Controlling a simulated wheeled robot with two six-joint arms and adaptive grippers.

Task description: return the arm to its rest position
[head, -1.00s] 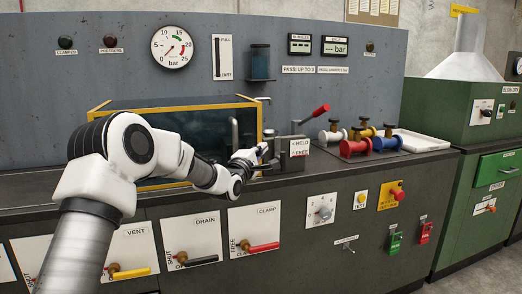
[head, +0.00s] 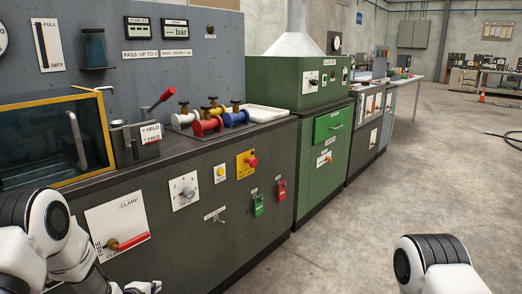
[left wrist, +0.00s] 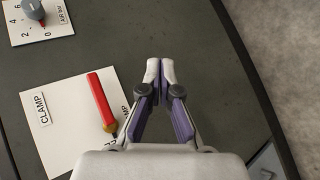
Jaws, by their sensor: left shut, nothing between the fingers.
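My left arm (head: 45,235) comes in at the lower left of the head view, low in front of the bench. Its gripper (head: 142,287) is at the bottom edge, partly cut off. In the left wrist view the gripper (left wrist: 160,70) has its fingertips together with nothing between them. It is in front of the dark bench face, beside the CLAMP plate (left wrist: 55,125) and its red handle (left wrist: 101,98), apart from the handle as far as I can tell. A white link of my right arm (head: 435,265) shows at the lower right; its gripper is out of view.
On the bench are a yellow-framed tank (head: 50,180), a HELD/FREE fixture with a red lever (head: 158,96), several flanged spools (head: 207,124) and a white tray (head: 262,112). A green cabinet (head: 325,150) stands to the right.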

